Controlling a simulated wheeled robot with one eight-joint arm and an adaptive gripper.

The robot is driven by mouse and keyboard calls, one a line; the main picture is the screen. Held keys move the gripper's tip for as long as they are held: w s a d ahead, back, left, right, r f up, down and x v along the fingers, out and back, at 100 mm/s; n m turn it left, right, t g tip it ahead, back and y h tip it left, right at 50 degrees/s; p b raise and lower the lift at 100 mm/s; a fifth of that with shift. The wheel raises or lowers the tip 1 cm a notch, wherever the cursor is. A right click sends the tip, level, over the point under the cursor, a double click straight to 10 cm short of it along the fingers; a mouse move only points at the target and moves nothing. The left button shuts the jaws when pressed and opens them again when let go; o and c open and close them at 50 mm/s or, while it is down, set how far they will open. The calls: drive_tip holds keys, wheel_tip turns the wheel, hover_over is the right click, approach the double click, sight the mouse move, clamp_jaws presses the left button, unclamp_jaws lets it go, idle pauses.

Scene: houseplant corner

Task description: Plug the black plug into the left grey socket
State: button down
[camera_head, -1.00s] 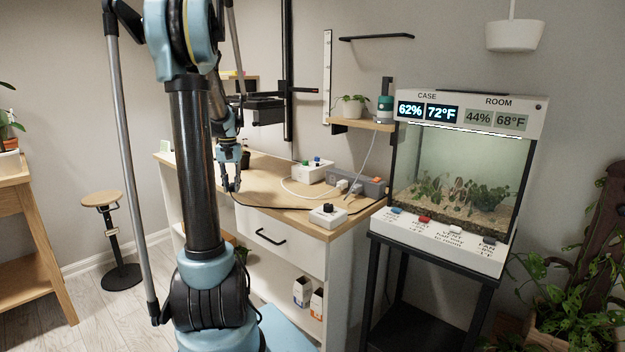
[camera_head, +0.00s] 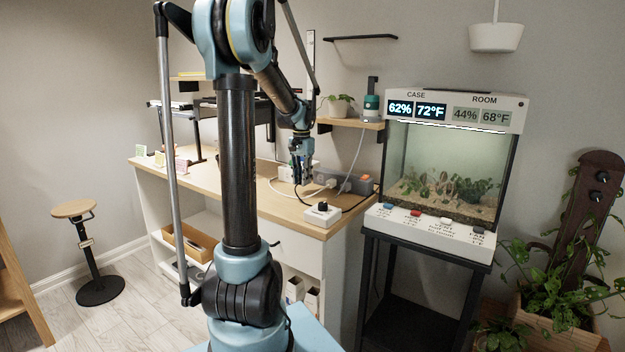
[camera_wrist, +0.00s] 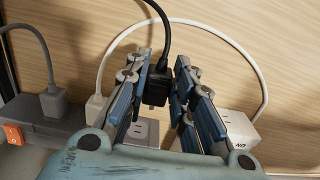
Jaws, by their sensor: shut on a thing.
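My gripper (camera_wrist: 160,88) is shut on the black plug (camera_wrist: 156,86), held between its fingertips, with a black cable rising from it in the wrist view. In the head view my gripper (camera_head: 302,178) points down over the desk, left of the grey power strip (camera_head: 358,183); the plug is too small to make out there. In the wrist view a pale grey socket face (camera_wrist: 143,131) with slots shows just below the plug, partly hidden by the left finger. The plug looks apart from it; its height above it is hard to judge.
In the wrist view, a grey plug (camera_wrist: 53,103) and a white plug (camera_wrist: 95,107) sit left of my fingers, near an orange switch (camera_wrist: 12,133). A white box (camera_wrist: 236,130) is close on the right. A white box with black knob (camera_head: 322,213) stands at the desk's front.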

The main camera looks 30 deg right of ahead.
drive_tip(key=shift+s+d+f, duration=0.1)
drive_tip(key=shift+s+d, duration=0.1)
drive_tip(key=shift+d, duration=0.25)
drive_tip(key=shift+w+d+f, duration=0.25)
drive_tip(key=shift+d+f, duration=0.25)
drive_tip(key=shift+d, duration=0.1)
drive_tip(key=shift+w+d+f, duration=0.2)
drive_tip(key=shift+d+f, duration=0.25)
drive_tip(key=shift+d, duration=0.1)
drive_tip(key=shift+w+d, duration=0.3)
drive_tip(key=shift+d, duration=0.45)
drive_tip(key=shift+w+d, duration=0.3)
drive_tip(key=shift+d, duration=0.4)
drive_tip(key=shift+w+d+r, duration=0.1)
drive_tip(key=shift+w+d, duration=0.15)
drive_tip(key=shift+d, duration=0.4)
idle(0.3)
drive_tip(key=c, duration=1.3)
unclamp_jaws()
drive_tip(key=shift+r, duration=0.1)
